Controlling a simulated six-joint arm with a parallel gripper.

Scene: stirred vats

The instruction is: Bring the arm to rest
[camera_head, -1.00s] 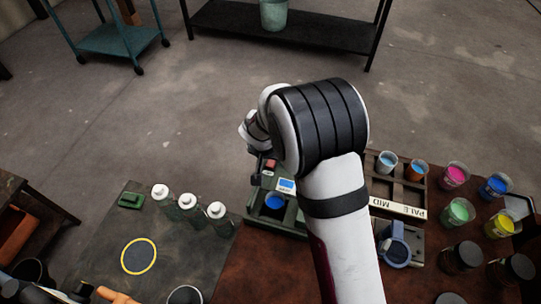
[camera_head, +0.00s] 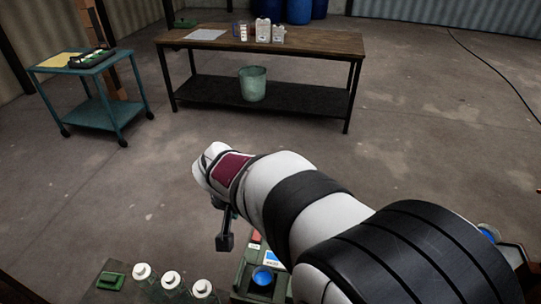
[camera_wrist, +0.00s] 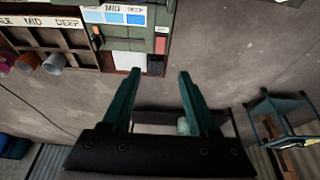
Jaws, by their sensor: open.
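My arm reaches forward from the lower right in the head view, with its white wrist (camera_head: 215,168) out over the floor beyond the near table. My gripper (camera_wrist: 160,74) shows in the wrist view with its two dark green fingers apart and nothing between them. Concrete floor lies behind the fingertips.
A green station (camera_head: 247,277) with a blue-filled cup (camera_head: 262,276) stands below my arm. White-capped bottles (camera_head: 172,280) stand left of it. A wooden rack (camera_wrist: 40,38) shows in the wrist view. A workbench (camera_head: 260,39) and teal cart (camera_head: 85,62) stand beyond open floor.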

